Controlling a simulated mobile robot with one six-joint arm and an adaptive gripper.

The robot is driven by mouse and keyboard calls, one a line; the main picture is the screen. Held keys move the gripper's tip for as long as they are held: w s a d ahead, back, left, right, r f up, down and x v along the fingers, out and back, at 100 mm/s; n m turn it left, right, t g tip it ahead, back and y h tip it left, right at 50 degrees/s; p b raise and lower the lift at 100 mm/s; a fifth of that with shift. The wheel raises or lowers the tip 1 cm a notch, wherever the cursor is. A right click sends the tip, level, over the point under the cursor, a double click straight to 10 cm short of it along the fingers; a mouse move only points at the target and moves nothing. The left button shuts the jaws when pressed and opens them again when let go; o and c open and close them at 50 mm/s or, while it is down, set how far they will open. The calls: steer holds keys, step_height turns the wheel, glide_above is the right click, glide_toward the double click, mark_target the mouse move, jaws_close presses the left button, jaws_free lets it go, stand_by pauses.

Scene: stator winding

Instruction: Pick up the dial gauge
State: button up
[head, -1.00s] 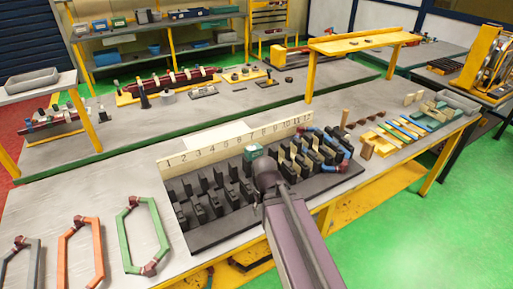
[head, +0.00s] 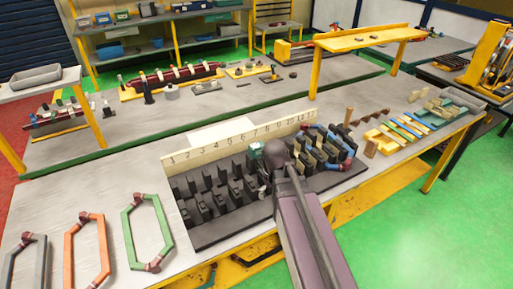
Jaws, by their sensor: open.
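I cannot pick out the dial gauge for certain. Small dark and metal tools stand on the grey back bench, among them a dark upright piece (head: 148,92) and a small piece on a yellow plate (head: 270,73), too small to name. The end of my arm is over the black slotted block on the front bench. My gripper (head: 264,189) shows only as a small grey part below the teal wrist cap, partly hidden by my arm. It is open, with nothing seen in it.
A numbered strip (head: 200,152) stands behind the black slotted block (head: 215,232). Green (head: 137,208), orange (head: 70,243) and grey coils lie at left. Wooden and coloured strips (head: 410,125) lie at right.

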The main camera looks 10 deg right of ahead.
steer(key=w+r+n+p, duration=0.65)
steer(key=w+n, duration=0.25)
steer(key=w, duration=0.4)
step_height(320, 180, up, 6)
steer(key=n+p, duration=0.5)
steer(key=n, duration=0.5)
glide_above(257, 145)
steer(key=shift+d+f, duration=0.2)
steer(key=shift+d, duration=0.15)
step_height(257, 145, down, 9)
steer(key=b, duration=0.9)
steer(key=shift+r, duration=0.15)
steer(key=f+b, duration=0.3)
steer(key=shift+w+a+f, duration=0.15)
steer(key=shift+a+f, duration=0.1)
steer(key=shift+f, duration=0.05)
steer(key=shift+f+b, duration=0.8)
steer(key=shift+b, duration=0.25)
